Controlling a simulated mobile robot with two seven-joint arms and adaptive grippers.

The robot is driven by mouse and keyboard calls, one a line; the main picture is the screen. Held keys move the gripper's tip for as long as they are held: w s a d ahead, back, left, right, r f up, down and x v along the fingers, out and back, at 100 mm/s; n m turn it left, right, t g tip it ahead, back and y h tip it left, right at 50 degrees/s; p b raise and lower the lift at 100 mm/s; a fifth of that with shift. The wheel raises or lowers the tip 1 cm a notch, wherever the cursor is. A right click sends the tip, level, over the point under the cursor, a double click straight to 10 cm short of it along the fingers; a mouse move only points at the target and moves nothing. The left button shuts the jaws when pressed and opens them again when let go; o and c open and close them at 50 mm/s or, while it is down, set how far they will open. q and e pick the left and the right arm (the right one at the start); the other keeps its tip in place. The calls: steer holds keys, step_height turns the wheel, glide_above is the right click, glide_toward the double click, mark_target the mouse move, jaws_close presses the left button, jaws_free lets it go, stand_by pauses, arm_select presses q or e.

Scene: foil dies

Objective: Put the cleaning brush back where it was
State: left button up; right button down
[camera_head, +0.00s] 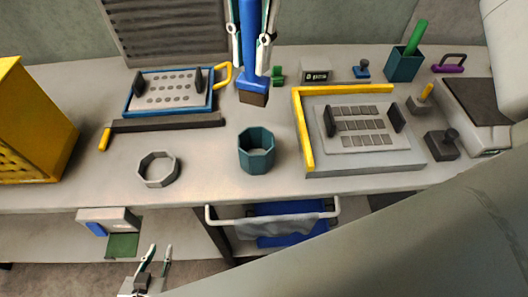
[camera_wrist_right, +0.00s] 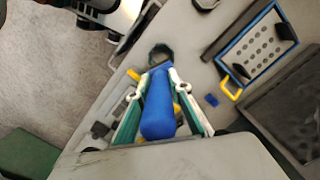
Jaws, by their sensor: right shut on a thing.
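My right gripper (camera_head: 250,62) comes in from the top of the head view and is shut on the cleaning brush (camera_head: 254,86). The brush has a blue handle and brown bristles, which point down behind the teal eight-sided cup (camera_head: 257,163). In the right wrist view the blue handle (camera_wrist_right: 159,105) lies between the fingers (camera_wrist_right: 162,85), with the cup (camera_wrist_right: 160,48) beyond it. The brush is outside the cup; its exact height over the bench is hard to tell. My left gripper (camera_head: 160,248) is open and empty, low in front of the bench.
A grey ring (camera_head: 158,183) lies left of the cup. A blue-framed plate (camera_head: 125,107) and a yellow-handled bar (camera_head: 165,124) lie left of the brush. A yellow-edged fixture (camera_head: 306,160) stands right. A teal holder with a green handle (camera_head: 404,66) stands back right. Bare bench surrounds the cup.

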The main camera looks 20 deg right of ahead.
mark_target(258, 88)
step_height(258, 88, down, 20)
steer(key=shift+r+b, duration=0.1)
steer(key=shift+b, duration=0.2)
stand_by(0.3)
steer(key=shift+f, duration=0.2)
steer(key=c, duration=2.1)
jaws_free()
steer(key=shift+r, duration=0.15)
steer(key=r, duration=1.2)
steer(key=shift+w+d, duration=0.3)
steer(key=shift+d, duration=0.1)
steer(key=shift+d, duration=0.1)
